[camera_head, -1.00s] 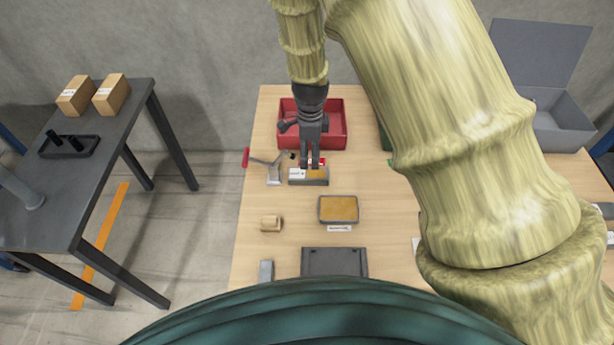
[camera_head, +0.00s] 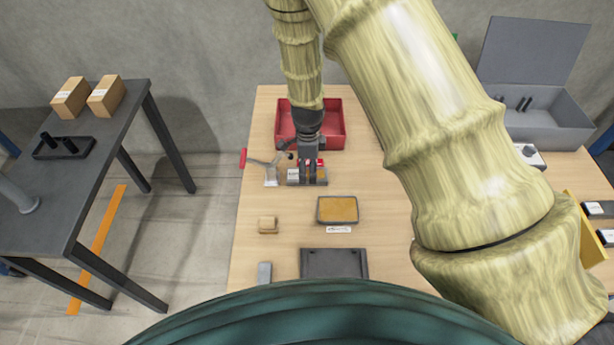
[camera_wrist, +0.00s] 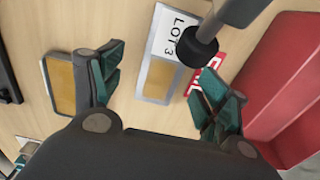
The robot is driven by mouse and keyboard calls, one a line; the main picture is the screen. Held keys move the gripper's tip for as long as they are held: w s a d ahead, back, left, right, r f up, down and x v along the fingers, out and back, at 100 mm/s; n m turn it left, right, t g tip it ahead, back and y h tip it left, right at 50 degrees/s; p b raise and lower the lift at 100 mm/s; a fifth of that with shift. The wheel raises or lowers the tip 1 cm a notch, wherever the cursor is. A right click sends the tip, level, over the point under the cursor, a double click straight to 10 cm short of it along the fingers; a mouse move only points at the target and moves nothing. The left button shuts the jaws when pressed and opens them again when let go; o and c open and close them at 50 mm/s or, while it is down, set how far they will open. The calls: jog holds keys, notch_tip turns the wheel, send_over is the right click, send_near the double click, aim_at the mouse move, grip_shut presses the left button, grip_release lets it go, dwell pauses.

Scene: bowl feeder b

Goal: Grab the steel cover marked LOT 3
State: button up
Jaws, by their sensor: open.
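The steel cover marked LOT 3 (camera_wrist: 159,78) is a grey block with a tan panel and a white label on top; the wrist view shows the label upside down or tilted. In the head view the cover (camera_head: 295,177) lies on the wooden table in front of the red bin. My gripper (camera_wrist: 162,84) is open, with one teal-padded finger on each side of the cover, apart from it as far as I can see. In the head view my gripper (camera_head: 309,166) is directly over the cover and hides part of it.
A red-handled tool (camera_head: 258,162) lies left of the cover; a black-tipped rod (camera_wrist: 199,46) overlaps the cover in the wrist view. The red bin (camera_head: 341,128) is behind. A similar tan-topped piece (camera_head: 337,210), a wooden block (camera_head: 267,225) and a dark tray (camera_head: 334,264) are nearer.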

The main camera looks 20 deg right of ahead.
aim_at(308, 174)
jog(key=shift+w+d+f, duration=0.1)
jog(key=shift+f, duration=0.95)
jog(key=shift+w+d+f, duration=0.1)
jog(key=shift+f, duration=0.9)
jog(key=c, duration=1.3)
